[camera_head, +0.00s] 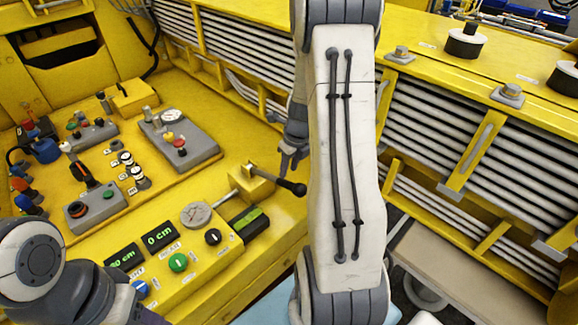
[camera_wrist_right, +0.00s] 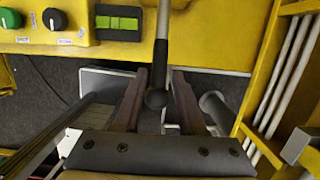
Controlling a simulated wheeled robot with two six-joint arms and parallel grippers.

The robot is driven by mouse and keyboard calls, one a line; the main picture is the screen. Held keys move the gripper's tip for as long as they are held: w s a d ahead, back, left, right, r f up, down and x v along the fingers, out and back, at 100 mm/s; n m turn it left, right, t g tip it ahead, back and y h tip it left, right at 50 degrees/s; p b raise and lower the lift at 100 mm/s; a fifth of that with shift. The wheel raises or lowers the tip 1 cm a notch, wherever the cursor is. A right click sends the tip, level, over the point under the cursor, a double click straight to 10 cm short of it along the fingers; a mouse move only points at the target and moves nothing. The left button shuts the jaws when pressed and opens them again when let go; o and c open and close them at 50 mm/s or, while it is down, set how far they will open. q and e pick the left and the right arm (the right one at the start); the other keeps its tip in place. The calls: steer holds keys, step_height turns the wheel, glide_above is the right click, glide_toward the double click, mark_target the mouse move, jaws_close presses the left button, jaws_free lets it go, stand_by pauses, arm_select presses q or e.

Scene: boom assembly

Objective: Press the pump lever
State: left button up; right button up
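The pump lever (camera_head: 292,187) is a rod with a black grip, sticking out to the right from a yellow block (camera_head: 252,184) on the control panel. In the right wrist view, the lever (camera_wrist_right: 162,35) comes down from the top edge and ends in a dark round knob. My right gripper (camera_head: 292,158) is just above the lever's end in the head view. In the wrist view its two fingers (camera_wrist_right: 160,78) stand apart on either side of the lever, with gaps showing. My left arm shows at the lower left of the head view; its gripper is out of the picture.
The yellow panel carries a green knob (camera_head: 178,262), a black knob (camera_head: 213,237), a round grey disc (camera_head: 196,214) and a digital display (camera_head: 159,236). A grey box with a red button (camera_head: 181,151) sits farther back. Yellow-framed slats (camera_head: 455,125) rise at right.

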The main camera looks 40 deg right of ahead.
step_height(320, 180, up, 4)
steer(key=shift+f+p, duration=0.25)
steer(key=shift+p, duration=1)
arm_select(q)
step_height(320, 180, up, 3)
steer(key=shift+r, duration=0.2)
arm_select(e)
steer(key=shift+f, duration=0.2)
jaws_close()
steer(key=n, duration=0.1)
steer(key=n+b, duration=0.1)
steer(key=shift+w+r+n+b, duration=0.1)
steer(key=shift+w+n+b, duration=0.15)
steer(key=shift+n+b, duration=0.05)
arm_select(q)
step_height(320, 180, down, 13)
steer(key=b, duration=1.1)
steer(key=shift+b, duration=0.4)
arm_select(e)
step_height(320, 180, up, 7)
steer(key=a+n, duration=0.2)
steer(key=n, duration=3.1)
steer(key=shift+s+a+g+h, duration=0.15)
steer(key=shift+s+g+h, duration=0.15)
steer(key=shift+h, duration=0.1)
